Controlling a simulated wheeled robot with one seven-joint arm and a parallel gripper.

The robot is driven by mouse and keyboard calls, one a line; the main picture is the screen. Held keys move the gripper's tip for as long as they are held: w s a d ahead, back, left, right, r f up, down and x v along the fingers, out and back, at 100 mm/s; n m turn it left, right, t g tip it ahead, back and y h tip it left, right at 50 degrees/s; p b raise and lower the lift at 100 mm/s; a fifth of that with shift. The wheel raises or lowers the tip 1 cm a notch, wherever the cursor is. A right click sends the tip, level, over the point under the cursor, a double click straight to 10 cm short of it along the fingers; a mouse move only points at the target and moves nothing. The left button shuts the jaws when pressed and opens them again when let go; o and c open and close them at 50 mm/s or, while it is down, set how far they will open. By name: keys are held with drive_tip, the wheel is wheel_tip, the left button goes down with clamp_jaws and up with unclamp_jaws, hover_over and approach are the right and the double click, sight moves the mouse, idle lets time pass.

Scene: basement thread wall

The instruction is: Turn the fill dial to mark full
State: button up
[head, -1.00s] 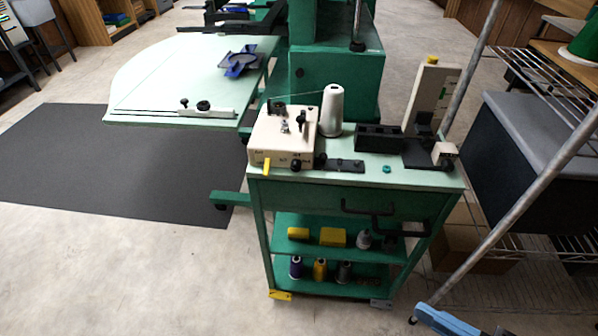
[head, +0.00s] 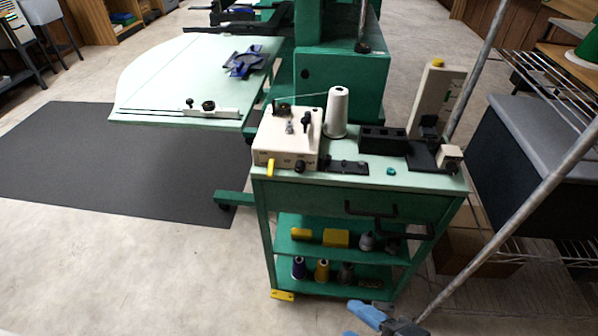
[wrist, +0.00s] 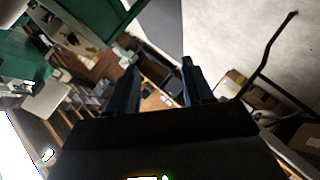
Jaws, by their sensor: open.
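A cream winder box (head: 284,148) stands on the left of the green cart's top. A small black dial (head: 300,166) sits on its front face, and a yellow lever (head: 270,168) sticks out at the front left corner. The dial's marks are too small to read, so I cannot tell its setting. A white thread cone (head: 337,112) stands behind the box. In the wrist view my gripper (wrist: 160,82) is open with nothing between its fingers. It points away from the box, toward shelves and floor, and the dial is not visible there.
The green cart (head: 360,180) has black handles (head: 370,210) in front and spools on its lower shelves. A slanted metal pole (head: 500,225) and wire rack stand at the right. A black holder (head: 383,140) sits on the cart top. Floor at the left front is free.

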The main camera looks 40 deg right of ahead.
drive_tip(key=w+d+f+n+h, duration=0.2)
drive_tip(key=w+f+n, duration=0.2)
drive_tip(key=w, duration=0.2)
drive_tip(key=n+g+h, duration=0.1)
drive_tip(key=n+h, duration=0.8)
drive_tip(key=h, duration=0.2)
approach(300, 170)
drive_tip(key=x, duration=0.2)
drive_tip(key=shift+p+x, duration=0.45)
drive_tip(key=shift+x, duration=3.1)
drive_tip(key=shift+f, duration=0.1)
